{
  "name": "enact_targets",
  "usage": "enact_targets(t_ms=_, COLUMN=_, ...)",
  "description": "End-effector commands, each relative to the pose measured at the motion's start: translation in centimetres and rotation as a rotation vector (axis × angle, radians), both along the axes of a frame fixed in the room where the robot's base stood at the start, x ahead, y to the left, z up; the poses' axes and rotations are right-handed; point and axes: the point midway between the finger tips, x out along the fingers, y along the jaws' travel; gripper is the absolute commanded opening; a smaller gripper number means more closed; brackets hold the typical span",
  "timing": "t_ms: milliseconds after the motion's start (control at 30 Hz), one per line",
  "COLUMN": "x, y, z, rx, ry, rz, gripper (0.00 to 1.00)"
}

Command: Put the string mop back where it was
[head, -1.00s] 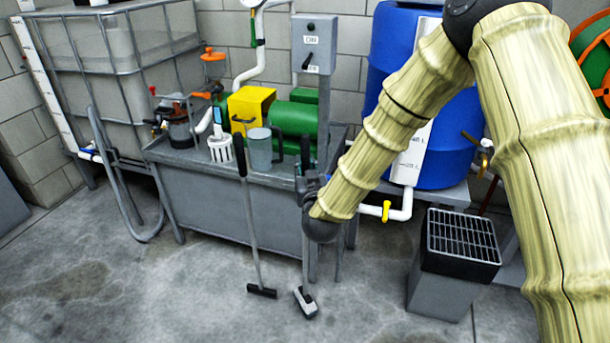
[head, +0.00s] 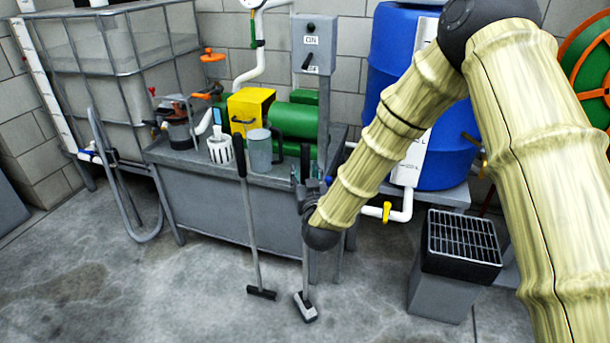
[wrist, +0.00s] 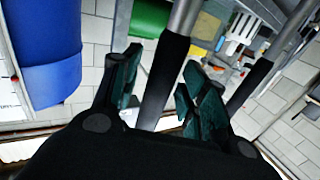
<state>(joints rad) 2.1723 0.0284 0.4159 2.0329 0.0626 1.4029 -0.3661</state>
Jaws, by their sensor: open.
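The mop (head: 306,308), with a small grey-white head on the concrete floor and a thin pole, stands upright in front of the grey bench's right end. Its pole is partly hidden by my arm. My gripper (head: 308,190) is at the upper part of this pole, beside the bench edge. In the wrist view my gripper (wrist: 163,85) is open, with the black grip of a handle (wrist: 166,75) between its teal-padded fingers. I cannot tell whether either finger touches it. The head's strings are too small to make out.
A second long-handled tool (head: 252,225) with a flat black head leans on the bench (head: 205,205) just left of the mop. A grey bin with a black grate (head: 462,240) stands to the right. A blue barrel (head: 450,145) is behind my arm. The front floor is clear.

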Motion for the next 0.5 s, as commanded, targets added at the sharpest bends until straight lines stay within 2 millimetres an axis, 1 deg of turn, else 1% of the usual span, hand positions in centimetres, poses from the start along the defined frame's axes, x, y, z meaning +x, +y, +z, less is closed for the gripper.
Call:
enact_targets(t_ms=67, x=0.0, y=0.0, z=0.3, rx=0.0, ry=-0.001, rz=0.0, gripper=0.43)
enact_targets(t_ms=167, x=-0.8, y=-0.1, z=0.2, rx=0.0, ry=0.001, rz=0.001, gripper=0.43)
enact_targets(t_ms=267, x=-2.2, y=-0.3, z=0.3, rx=-0.001, ry=0.002, rz=0.001, gripper=0.43)
enact_targets(t_ms=500, x=-6.6, y=-1.0, z=0.3, rx=0.0, ry=0.003, rz=0.001, gripper=0.43)
